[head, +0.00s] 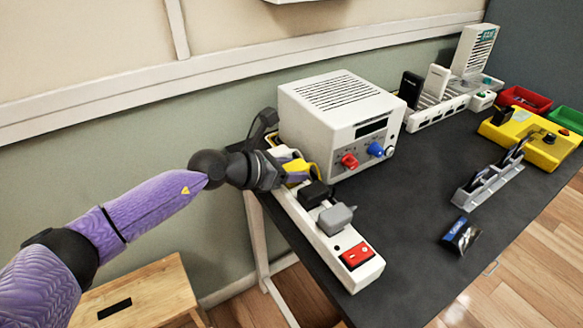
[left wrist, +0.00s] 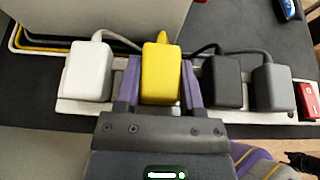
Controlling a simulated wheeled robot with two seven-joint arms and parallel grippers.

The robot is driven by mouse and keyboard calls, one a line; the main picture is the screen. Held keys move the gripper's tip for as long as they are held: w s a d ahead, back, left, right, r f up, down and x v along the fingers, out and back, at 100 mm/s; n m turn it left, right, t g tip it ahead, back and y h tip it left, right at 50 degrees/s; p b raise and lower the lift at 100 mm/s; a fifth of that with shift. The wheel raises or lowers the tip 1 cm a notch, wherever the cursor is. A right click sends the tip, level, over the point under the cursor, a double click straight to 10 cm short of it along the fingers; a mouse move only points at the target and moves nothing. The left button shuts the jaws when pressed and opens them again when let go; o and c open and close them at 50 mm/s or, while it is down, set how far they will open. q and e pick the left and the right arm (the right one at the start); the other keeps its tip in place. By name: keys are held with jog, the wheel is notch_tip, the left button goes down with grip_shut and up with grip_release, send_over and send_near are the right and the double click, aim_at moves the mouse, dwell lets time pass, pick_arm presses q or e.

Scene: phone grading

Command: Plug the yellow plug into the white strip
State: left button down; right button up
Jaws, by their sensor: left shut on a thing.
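The yellow plug (left wrist: 161,74) is between the purple fingers of my left gripper (left wrist: 161,84), which is shut on it. In the left wrist view it is over the white strip (left wrist: 285,117), in line between a white plug (left wrist: 88,72) and a black plug (left wrist: 222,82). I cannot tell whether its pins are in a socket. In the head view my left gripper (head: 288,164) is at the strip's far part, and the yellow plug (head: 300,170) shows partly behind it. The strip (head: 322,238) lies along the table's left edge. My right gripper is not in view.
A grey plug (head: 337,218) sits on the strip near its red switch (head: 357,255). A white power supply box (head: 335,105) stands close behind the strip. A small dark packet (head: 460,236) and a grey rack (head: 487,186) are to the right. The table's middle is clear.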

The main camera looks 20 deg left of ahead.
pick_arm(q)
jog(key=shift+f, duration=0.35)
